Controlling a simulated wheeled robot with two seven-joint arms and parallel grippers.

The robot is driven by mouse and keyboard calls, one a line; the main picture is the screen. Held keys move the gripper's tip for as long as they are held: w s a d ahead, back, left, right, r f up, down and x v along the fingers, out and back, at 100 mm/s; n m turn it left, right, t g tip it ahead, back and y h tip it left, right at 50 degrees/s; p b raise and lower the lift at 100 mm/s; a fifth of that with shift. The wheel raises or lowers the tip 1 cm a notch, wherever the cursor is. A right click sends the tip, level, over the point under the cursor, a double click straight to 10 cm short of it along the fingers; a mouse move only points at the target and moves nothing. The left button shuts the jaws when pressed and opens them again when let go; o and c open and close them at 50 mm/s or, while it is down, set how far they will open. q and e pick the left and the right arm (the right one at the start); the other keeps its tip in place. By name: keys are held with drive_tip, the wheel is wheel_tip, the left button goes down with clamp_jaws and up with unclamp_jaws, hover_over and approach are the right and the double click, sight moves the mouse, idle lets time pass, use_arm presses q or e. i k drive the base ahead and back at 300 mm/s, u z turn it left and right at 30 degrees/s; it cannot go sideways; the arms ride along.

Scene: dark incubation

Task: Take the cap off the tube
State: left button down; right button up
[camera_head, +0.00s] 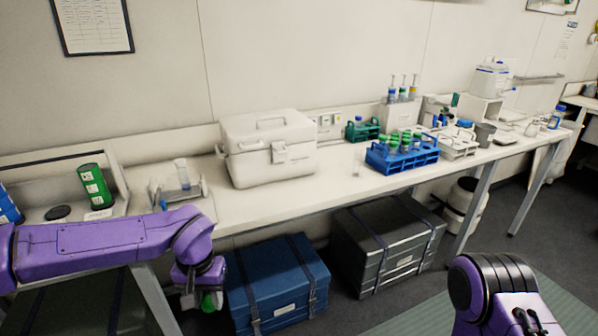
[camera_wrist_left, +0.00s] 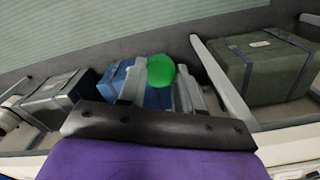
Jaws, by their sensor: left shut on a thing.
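My left gripper (camera_head: 203,298) hangs in front of the bench's near edge at the lower left of the head view, pointing down. It is shut on a green-capped tube; the green cap (camera_head: 209,303) shows at its fingertips. In the left wrist view the round green cap (camera_wrist_left: 160,70) sits between the two grey fingers of the gripper (camera_wrist_left: 160,88). The tube's body is hidden, so I cannot tell how the cap sits on it. My right arm shows at the lower right of the head view, but its gripper does not.
The bench (camera_head: 335,195) holds a white cooler box (camera_head: 268,150), a blue rack (camera_head: 400,163) with several green-capped tubes, and a small teal rack (camera_head: 362,132). A blue case (camera_head: 277,283) and a dark case (camera_head: 388,245) stand below. The bench's front middle is clear.

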sight(357, 159)
drive_tip(key=u, duration=0.35)
drive_tip(key=k, duration=0.7)
drive_tip(key=z, duration=0.65)
drive_tip(key=i, duration=0.6)
drive_tip(key=z, duration=0.45)
drive_tip(key=i, duration=0.85)
drive_tip(key=u, duration=0.4)
